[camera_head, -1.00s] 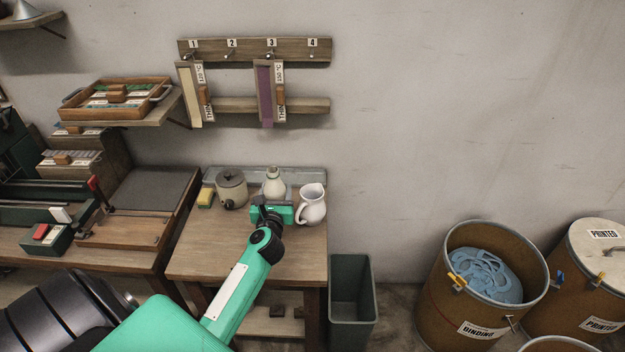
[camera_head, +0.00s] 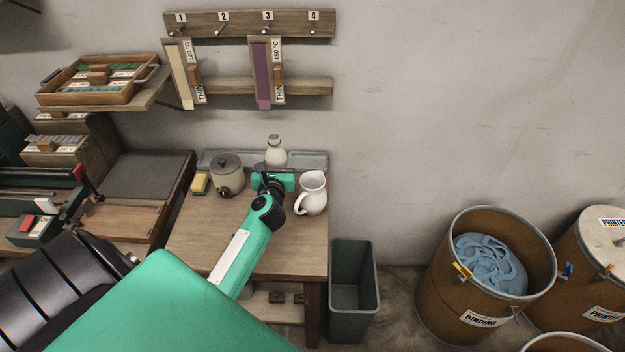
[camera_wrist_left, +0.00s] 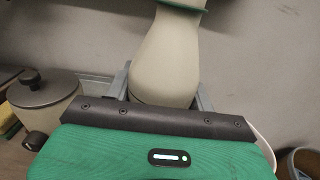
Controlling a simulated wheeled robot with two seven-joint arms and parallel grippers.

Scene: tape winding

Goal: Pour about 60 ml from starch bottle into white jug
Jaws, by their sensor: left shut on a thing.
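The starch bottle (camera_head: 276,152), cream and narrow-necked, is upright or nearly so above the back of the small wooden table. My left gripper (camera_head: 273,179) is shut on its lower body; the wrist view shows the bottle (camera_wrist_left: 168,60) between the grey fingers. The gripper body hides the bottle's base in the head view. The white jug (camera_head: 312,193) stands on the table just right of the gripper, apart from the bottle. Its inside is not clearly visible. My right gripper is not in view.
A lidded grey pot (camera_head: 227,176) and a yellow sponge-like block (camera_head: 200,184) stand left of the gripper. A grey tray (camera_head: 315,160) runs along the table's back by the wall. A grey bin (camera_head: 353,290) stands right of the table. The table front (camera_head: 190,245) is clear.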

